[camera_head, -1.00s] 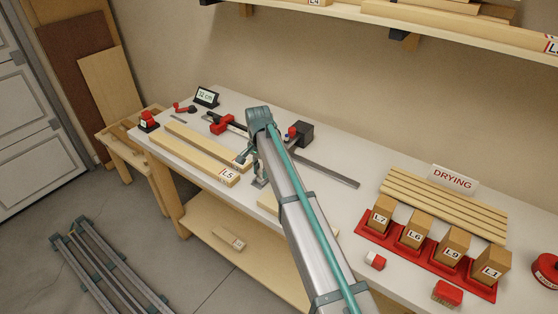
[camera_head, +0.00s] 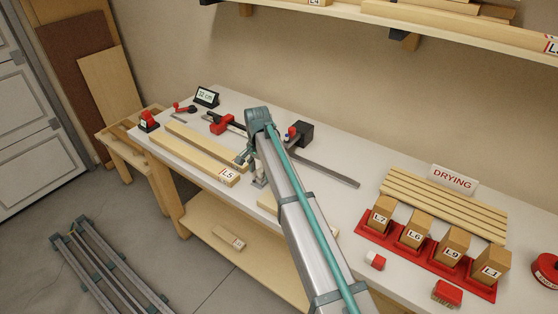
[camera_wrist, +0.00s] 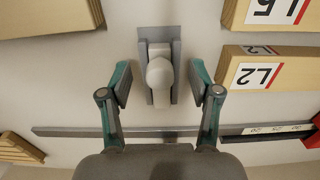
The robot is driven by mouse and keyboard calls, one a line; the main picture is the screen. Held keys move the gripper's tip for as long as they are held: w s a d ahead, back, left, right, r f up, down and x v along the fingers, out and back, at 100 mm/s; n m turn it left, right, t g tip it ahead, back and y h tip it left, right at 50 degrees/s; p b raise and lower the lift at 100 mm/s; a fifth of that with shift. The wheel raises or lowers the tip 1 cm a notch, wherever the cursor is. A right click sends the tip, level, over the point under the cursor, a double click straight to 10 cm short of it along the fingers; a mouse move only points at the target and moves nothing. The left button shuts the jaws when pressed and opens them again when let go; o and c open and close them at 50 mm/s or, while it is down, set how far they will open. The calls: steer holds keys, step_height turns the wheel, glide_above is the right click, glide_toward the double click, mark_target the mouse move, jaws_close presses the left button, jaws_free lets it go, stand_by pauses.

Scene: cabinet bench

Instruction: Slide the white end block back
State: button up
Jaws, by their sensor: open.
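The white end block (camera_wrist: 160,80), a pale block with a rounded knob on a grey base plate, stands in the upper middle of the wrist view. My gripper (camera_wrist: 160,88) is open, with one finger on either side of the knob. Small gaps show between the fingertips and the block, so it is not clasped. In the head view the block (camera_head: 260,182) shows small and pale below my gripper (camera_head: 252,162), partly covered by my arm.
Boards marked L5 (camera_wrist: 275,12) and L2 (camera_wrist: 268,76) lie to the right in the wrist view. A red and black clamp (camera_head: 222,124) and a small display (camera_head: 206,97) stand farther back. Labelled blocks on a red tray (camera_head: 372,230) stand at the right.

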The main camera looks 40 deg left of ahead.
steer(key=shift+r+p, duration=2.15)
steer(key=shift+r, duration=2.35)
